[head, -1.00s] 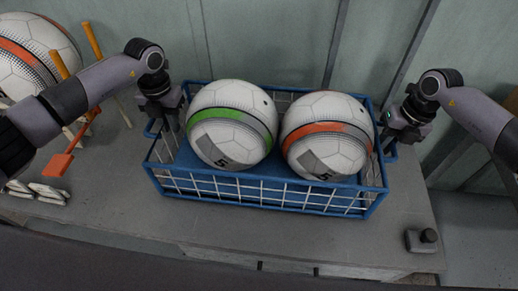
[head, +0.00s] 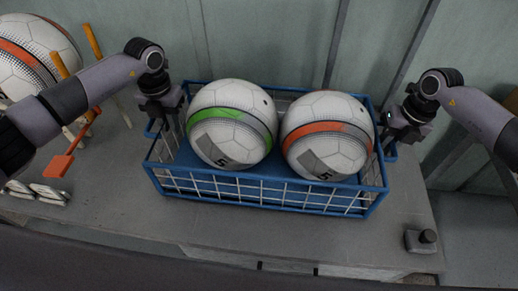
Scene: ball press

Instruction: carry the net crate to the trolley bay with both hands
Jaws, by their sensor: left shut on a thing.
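The net crate (head: 262,196) is a blue-framed basket with white wire sides, standing on the grey bench. It holds two footballs, one with a green band (head: 231,124) and one with an orange band (head: 327,136). My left gripper (head: 160,128) is shut on the crate's left handle; its fingertips are partly hidden against the frame. My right gripper (head: 391,146) is at the handle on the crate's right end. Its fingers are small and dark there, so I cannot tell whether they are closed. The trolley bay cannot be made out.
Another football (head: 30,60) sits at the far left, beside orange-handled tools (head: 60,165) and white pieces (head: 48,194). A small dark device (head: 421,241) sits at the bench's front right corner. A panelled wall (head: 270,40) stands close behind the crate. The bench front (head: 260,235) is clear.

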